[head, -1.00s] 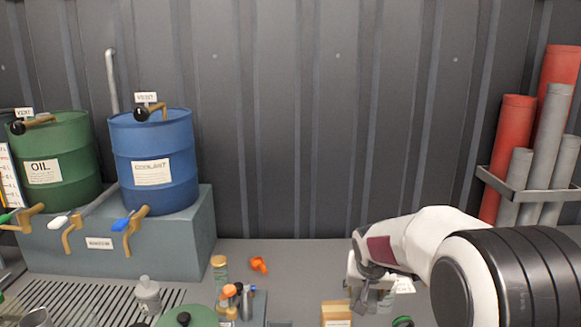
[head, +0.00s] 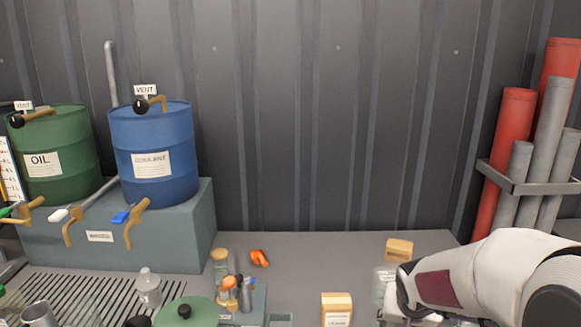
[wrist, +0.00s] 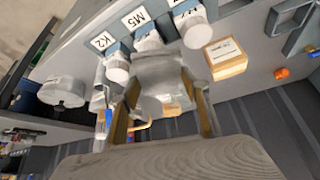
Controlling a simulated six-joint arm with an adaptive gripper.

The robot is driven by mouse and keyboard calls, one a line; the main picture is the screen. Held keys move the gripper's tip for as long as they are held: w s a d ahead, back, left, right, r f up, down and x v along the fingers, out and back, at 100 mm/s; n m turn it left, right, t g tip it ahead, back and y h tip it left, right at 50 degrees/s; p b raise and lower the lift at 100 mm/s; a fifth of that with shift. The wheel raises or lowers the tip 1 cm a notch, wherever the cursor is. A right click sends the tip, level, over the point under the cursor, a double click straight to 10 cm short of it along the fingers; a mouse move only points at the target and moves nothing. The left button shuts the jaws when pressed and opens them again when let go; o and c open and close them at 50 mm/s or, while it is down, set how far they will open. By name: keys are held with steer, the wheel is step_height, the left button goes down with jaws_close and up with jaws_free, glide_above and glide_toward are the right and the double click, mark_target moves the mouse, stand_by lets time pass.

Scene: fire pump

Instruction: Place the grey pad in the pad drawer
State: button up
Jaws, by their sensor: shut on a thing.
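My gripper (wrist: 165,95) shows in the wrist view with its two fingers apart, closed around a grey piece (wrist: 158,68) that looks like the grey pad. The fingers and the blur hide its exact outline. In the head view my gripper is at the lower right, partly cut off by the bottom edge, and the pad cannot be made out there. I cannot identify the pad drawer with certainty in either view.
Wooden-topped box (head: 337,308) and clear jar (head: 384,283) stand near my arm; a wooden block (head: 399,249) lies behind. Labelled white containers (wrist: 147,38) line the wrist view's top. Blue drum (head: 154,160) and green lid (head: 188,312) are left.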

stand_by(0.4)
steer(key=shift+w+a, duration=0.15)
steer(key=shift+w, duration=0.7)
steer(key=w+a+n+y, duration=0.1)
steer(key=w+a, duration=0.3)
steer(key=w, duration=0.6)
steer(key=w+a+f+n+y, duration=0.1)
steer(key=w+a+n, duration=0.2)
steer(key=w, duration=0.7)
steer(key=shift+w+a+f, duration=0.15)
steer(key=shift+w+a, duration=0.25)
steer(key=shift+a, duration=0.45)
steer(key=shift+f, duration=3.1)
steer(key=shift+f, duration=0.1)
steer(key=shift+f, duration=1.8)
